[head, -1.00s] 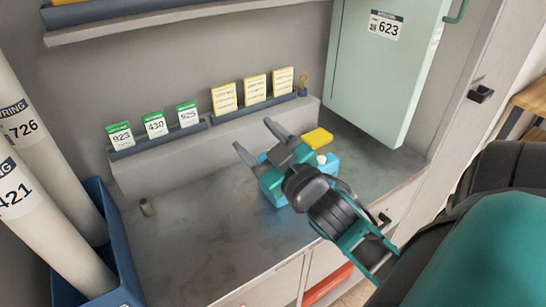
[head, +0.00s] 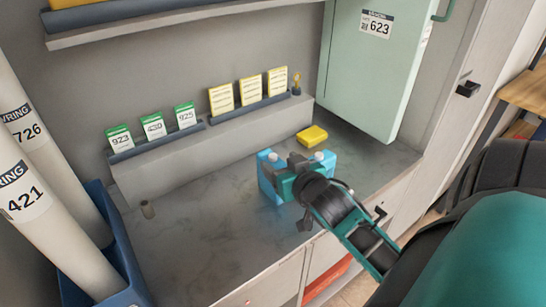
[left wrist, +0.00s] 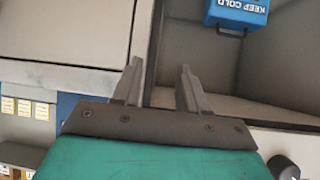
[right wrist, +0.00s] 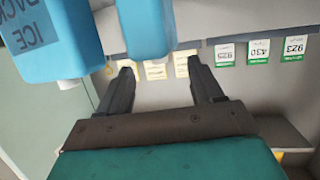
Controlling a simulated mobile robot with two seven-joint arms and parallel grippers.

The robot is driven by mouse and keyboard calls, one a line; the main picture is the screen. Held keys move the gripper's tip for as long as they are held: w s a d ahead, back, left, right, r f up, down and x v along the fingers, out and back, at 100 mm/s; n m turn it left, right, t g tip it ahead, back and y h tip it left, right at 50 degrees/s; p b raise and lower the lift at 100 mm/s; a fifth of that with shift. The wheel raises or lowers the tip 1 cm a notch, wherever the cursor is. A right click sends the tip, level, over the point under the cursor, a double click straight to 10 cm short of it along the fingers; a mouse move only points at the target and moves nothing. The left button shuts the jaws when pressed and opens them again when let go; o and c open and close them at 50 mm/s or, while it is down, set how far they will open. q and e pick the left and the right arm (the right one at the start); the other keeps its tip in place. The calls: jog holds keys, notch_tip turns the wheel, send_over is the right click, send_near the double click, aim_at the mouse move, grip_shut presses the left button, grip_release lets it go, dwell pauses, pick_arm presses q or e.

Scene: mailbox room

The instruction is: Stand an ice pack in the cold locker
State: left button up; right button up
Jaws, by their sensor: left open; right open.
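Blue ice packs with white caps stand on the grey counter in the head view: one ice pack (head: 265,182) at the left and another (head: 329,159) at the right, partly hidden. My right gripper (head: 288,183) is in front of them, its fingertips hard to make out. In the right wrist view my right gripper (right wrist: 162,82) is open and empty. One ice pack (right wrist: 150,25) is just beyond its fingers; the labelled ice pack (right wrist: 50,40) is left of them. My left gripper (left wrist: 158,85) is open and empty. A blue KEEP COLD item (left wrist: 236,13) is in an open compartment beyond it.
A yellow block (head: 312,135) lies behind the packs. A ledge (head: 180,150) holds green and yellow cards. A pale green door (head: 375,80) marked 623 stands at the back right. White tubes (head: 35,195) rise from a blue bin at the left.

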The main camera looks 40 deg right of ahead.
aim_at(274, 159)
jog(key=x, duration=0.5)
jog(key=shift+w, duration=0.15)
jog(key=shift+a+f, duration=0.1)
grip_shut()
dwell(0.4)
